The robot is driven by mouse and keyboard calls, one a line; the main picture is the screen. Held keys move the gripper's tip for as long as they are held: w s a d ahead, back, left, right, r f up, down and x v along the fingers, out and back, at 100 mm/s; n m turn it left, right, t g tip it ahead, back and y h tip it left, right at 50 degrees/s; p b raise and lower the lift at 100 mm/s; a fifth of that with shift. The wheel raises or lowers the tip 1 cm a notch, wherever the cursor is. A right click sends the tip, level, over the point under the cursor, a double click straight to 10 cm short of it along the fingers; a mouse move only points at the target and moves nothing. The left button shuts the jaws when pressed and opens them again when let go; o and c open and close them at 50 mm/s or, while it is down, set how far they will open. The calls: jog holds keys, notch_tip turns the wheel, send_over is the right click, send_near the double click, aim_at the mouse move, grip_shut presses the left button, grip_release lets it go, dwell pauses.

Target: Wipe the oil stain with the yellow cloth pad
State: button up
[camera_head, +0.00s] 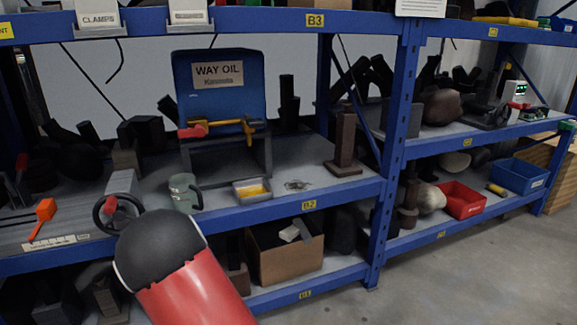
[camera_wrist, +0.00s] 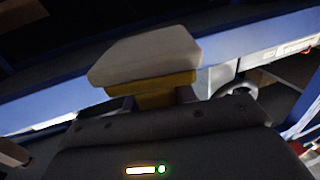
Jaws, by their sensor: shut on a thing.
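In the wrist view my gripper (camera_wrist: 152,97) is shut on a yellow block with a pale, off-white slab on its far side; I take this as the cloth pad (camera_wrist: 150,80). The pad is held in front of a blue shelf beam, and I see no contact with a surface. In the head view my gripper and the pad do not show. A small dark, glinting patch (camera_head: 298,184) lies on the B2 shelf, right of a grey tray (camera_head: 239,196) with something yellow in it. I cannot tell whether this patch is the oil stain.
My red and black arm covers the lower left of the head view. The B2 shelf (camera_head: 330,192) also holds a green mug (camera_head: 185,192), a handwheel (camera_head: 101,220), a blue way oil container (camera_head: 216,103) and a brown upright block (camera_head: 345,145). Blue uprights (camera_head: 389,170) divide the bays.

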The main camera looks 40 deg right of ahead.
jog(key=shift+d+f+p, duration=0.25)
jog(key=shift+f+p, duration=0.05)
jog(key=shift+f, duration=0.6)
